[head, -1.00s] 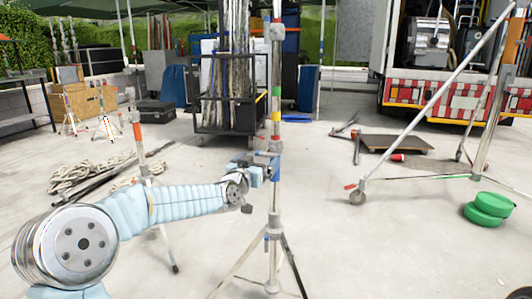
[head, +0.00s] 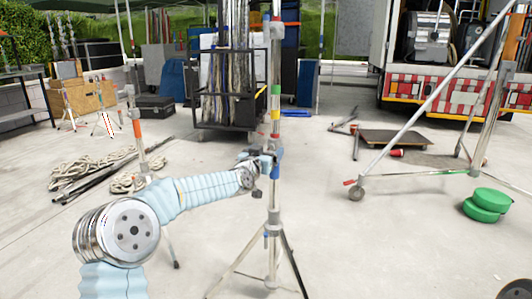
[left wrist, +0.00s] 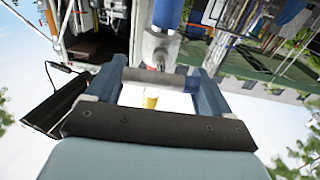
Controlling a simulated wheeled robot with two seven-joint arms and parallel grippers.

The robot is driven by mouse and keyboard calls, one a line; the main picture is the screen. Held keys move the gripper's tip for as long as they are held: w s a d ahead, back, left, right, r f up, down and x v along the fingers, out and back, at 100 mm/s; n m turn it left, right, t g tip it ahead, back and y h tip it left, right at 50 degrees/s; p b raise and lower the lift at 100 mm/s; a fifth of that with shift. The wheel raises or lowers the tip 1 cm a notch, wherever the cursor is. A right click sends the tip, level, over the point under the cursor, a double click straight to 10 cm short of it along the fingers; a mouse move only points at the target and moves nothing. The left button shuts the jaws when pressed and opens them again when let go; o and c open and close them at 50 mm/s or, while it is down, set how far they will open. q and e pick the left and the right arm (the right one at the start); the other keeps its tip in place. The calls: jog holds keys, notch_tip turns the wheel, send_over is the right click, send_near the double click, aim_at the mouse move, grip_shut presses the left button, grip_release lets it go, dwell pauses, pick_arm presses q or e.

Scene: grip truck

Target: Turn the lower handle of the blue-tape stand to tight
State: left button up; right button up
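The blue-tape stand (head: 274,193) stands upright on splayed legs in the middle of the head view, with its blue tape (head: 275,171) partly beside my gripper. My left gripper (head: 267,160) is at the pole, at about the height of the blue tape. In the left wrist view its two fingers (left wrist: 158,82) are wide apart. My right gripper is out of view.
Another stand (head: 138,128) with orange tape is on the left, near coiled rope (head: 80,168). A black cart (head: 230,115) stands behind. A wheeled stand (head: 415,125), green discs (head: 487,205) and a truck (head: 450,95) are on the right.

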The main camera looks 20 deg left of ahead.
pick_arm(q)
jog(key=shift+c, duration=0.7)
jog(key=shift+m, duration=0.4)
jog(key=m+b, duration=0.1)
jog(key=m, duration=0.1)
jog(key=shift+d+f+m+b, duration=0.1)
jog(key=shift+f+m+b, duration=0.05)
jog(key=shift+m+b, duration=0.25)
jog(key=m+b, duration=0.2)
jog(key=m, duration=0.1)
jog(key=shift+d+m, duration=0.1)
jog(key=shift+m, duration=0.2)
jog(key=m+b, duration=0.3)
jog(key=m, duration=0.2)
jog(key=shift+f+b, duration=0.15)
jog(key=shift+b, duration=0.15)
jog(key=shift+m+b, duration=0.95)
jog(key=shift+m, duration=1.05)
